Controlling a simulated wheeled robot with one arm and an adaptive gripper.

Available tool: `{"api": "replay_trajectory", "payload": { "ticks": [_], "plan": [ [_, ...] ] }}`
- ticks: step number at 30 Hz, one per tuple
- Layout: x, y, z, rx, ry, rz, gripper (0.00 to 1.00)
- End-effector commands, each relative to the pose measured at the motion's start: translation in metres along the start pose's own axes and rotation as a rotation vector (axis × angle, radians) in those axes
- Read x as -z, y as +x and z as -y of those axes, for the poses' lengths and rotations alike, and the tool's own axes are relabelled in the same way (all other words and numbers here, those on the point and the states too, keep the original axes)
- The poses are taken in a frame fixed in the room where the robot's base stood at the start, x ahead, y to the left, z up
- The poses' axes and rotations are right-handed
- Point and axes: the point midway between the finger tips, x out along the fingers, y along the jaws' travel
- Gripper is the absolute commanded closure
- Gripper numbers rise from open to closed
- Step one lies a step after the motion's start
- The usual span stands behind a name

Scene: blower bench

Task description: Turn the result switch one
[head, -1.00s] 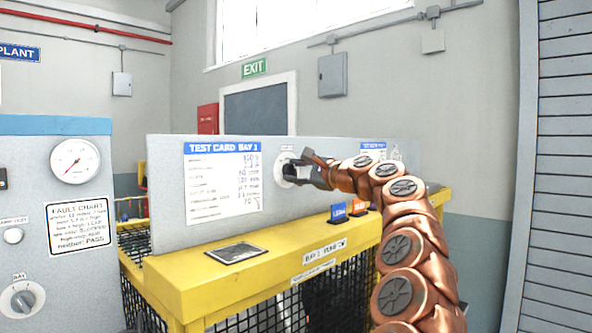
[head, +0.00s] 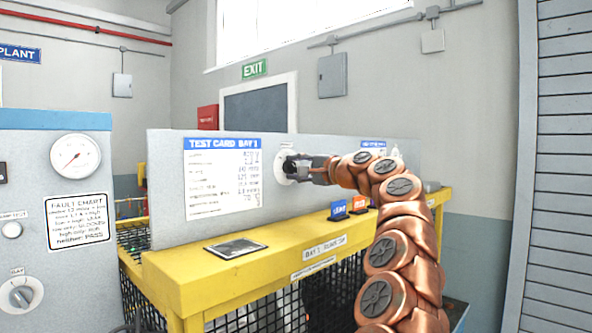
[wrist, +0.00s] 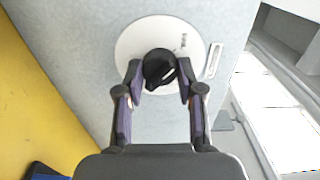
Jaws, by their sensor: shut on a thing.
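The switch has a round white dial plate (head: 280,167) on the grey upright panel, to the right of the test card. In the wrist view its black knob (wrist: 159,68) sits in the middle of the white plate (wrist: 130,45), with a pale pointer line on it. My gripper (head: 292,167) reaches the dial from the right. In the wrist view my gripper (wrist: 158,82) has one finger on each side of the knob and is shut on it. The dial's lettering is too small to read.
The test card (head: 222,178) hangs on the grey panel (head: 167,190). A gauge cabinet (head: 30,160) stands at left.

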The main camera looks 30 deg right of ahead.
Motion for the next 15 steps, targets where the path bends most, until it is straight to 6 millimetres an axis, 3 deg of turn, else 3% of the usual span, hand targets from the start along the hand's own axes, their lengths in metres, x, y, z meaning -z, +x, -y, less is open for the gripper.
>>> {"api": "replay_trajectory", "payload": {
  "ticks": [11,12,15],
  "plan": [
    [-0.0006,0.0005,-0.0006,-0.002,-0.005,0.002,0.98],
    [-0.0006,0.0005,-0.0006,-0.002,-0.005,0.002,0.61],
    [-0.0006,0.0005,-0.0007,-0.002,-0.005,0.002,0.5]
  ]
}}
